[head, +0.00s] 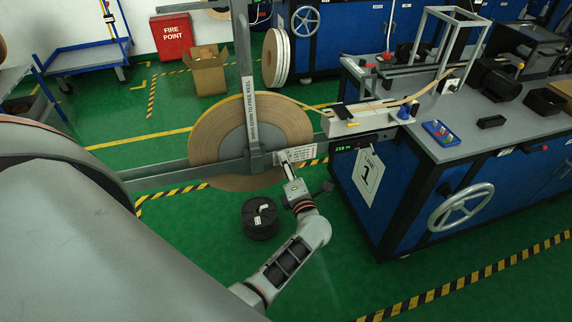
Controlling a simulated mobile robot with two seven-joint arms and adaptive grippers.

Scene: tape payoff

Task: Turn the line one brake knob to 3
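The line one payoff carries a large tan tape reel (215,135) on a grey frame. A small white label plate (297,154) with unreadable print sits on the frame's crossbar, right of the reel hub. My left gripper (289,172) reaches up from below, its tip just under or against this plate. Its fingers are too small to tell open from shut, and I cannot tell contact. I cannot make out the brake knob or its setting; it may be hidden at the gripper's tip. A hanging tag with a "1" (368,172) marks the blue machine at right. My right gripper is out of view.
The blue machine bench (465,143) with a large handwheel (460,205) stands close at right. A black spool (261,222) lies on the green floor beneath the crossbar. A green display (343,148) is on the bench's edge. Floor at front right is clear.

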